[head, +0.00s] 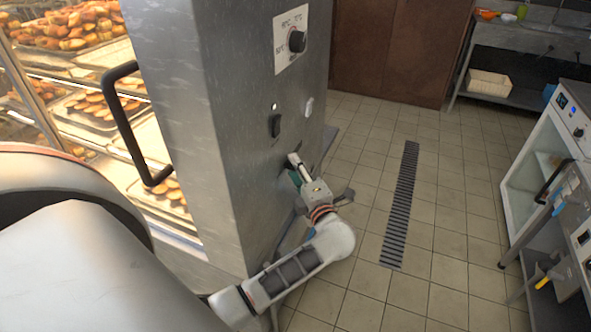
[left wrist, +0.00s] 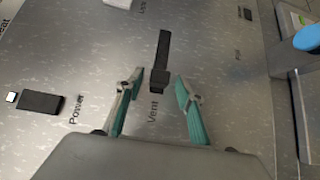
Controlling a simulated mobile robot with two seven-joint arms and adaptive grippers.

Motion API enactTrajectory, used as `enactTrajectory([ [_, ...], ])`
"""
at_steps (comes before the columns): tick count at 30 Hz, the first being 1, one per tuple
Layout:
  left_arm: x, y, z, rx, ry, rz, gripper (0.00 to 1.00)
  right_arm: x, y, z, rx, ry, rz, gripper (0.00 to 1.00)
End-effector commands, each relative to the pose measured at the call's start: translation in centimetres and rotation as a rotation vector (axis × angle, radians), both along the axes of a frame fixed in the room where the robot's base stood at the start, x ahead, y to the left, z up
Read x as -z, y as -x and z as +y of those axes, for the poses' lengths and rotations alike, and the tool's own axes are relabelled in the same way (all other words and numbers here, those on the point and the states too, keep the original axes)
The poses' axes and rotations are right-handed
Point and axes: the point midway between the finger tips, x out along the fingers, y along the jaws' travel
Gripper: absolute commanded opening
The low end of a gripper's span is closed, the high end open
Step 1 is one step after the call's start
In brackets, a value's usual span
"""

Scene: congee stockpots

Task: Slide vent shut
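The vent slider (left wrist: 158,76) is a dark knob on a narrow black slot in the metal cabinet panel. In the left wrist view it sits toward the end of the slot nearer the "Vent" label (left wrist: 153,111). My left gripper (left wrist: 158,82) is open, with its two green-backed fingers on either side of the slider and gaps on both sides. I cannot tell how far the fingertips are from the panel. In the head view my left gripper (head: 295,170) is at the lower part of the cabinet side (head: 250,150) and hides the slider. My right gripper is not in view.
A black power switch (left wrist: 40,102) is left of the vent, and a temperature dial (head: 297,41) is higher up. Trays of pastries (head: 95,105) fill the cabinet behind a black door handle (head: 125,125). Tiled floor with a drain grate (head: 402,205) is free to the right.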

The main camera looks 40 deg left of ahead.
Motion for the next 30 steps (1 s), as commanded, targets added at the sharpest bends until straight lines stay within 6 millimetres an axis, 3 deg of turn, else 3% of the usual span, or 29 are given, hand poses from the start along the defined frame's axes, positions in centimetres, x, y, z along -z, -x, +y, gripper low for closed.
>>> enactTrajectory([
  [7, 0.1, 0.5, -1.0, 0.001, 0.002, 0.001, 0.38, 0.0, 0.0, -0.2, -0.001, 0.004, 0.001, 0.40],
  [21, 0.1, 5.2, -8.4, 0.000, 0.003, 0.002, 0.38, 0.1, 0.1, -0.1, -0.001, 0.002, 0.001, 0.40],
  [30, 0.0, 6.3, -10.2, -0.001, 0.001, 0.001, 0.38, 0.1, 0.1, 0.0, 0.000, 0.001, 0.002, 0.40],
])
